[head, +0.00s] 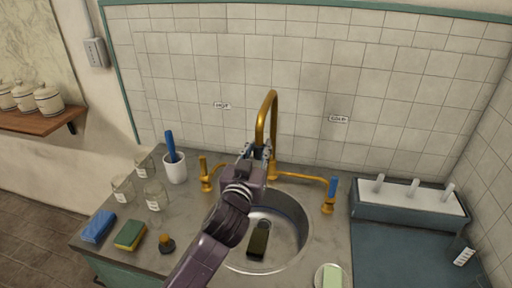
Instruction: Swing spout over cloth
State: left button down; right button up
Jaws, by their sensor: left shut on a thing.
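The brass spout (273,110) rises behind the sink and arches forward; its outlet end points down over the sink's back part. My left gripper (258,150) is shut on the spout's outlet end, with the arm reaching up across the sink from the bottom. The gripper hides part of the outlet and the faucet's middle. A blue folded piece, which looks like the cloth (97,227), lies on the counter left of the sink, apart from the spout. My right gripper is not in view.
The round sink (297,215) holds a dark block (259,241). Tap handles stand left (206,174) and right (329,195) of the spout. Glass jars (155,195), a white cup (175,168) and a sponge (131,235) stand left. A rack (408,205) stands right.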

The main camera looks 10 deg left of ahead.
pick_arm(q)
jog(key=shift+d, duration=0.2)
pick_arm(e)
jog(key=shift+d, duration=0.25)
pick_arm(q)
jog(key=c, duration=2)
grip_release()
jog(key=o, duration=0.3)
jog(key=shift+s+d, duration=0.1)
jog(key=shift+s, duration=0.1)
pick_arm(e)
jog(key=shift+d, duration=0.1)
pick_arm(q)
jog(key=shift+s, duration=0.15)
jog(key=s, duration=1.1)
jog(key=shift+s+a, duration=0.3)
jog(key=shift+a, duration=0.1)
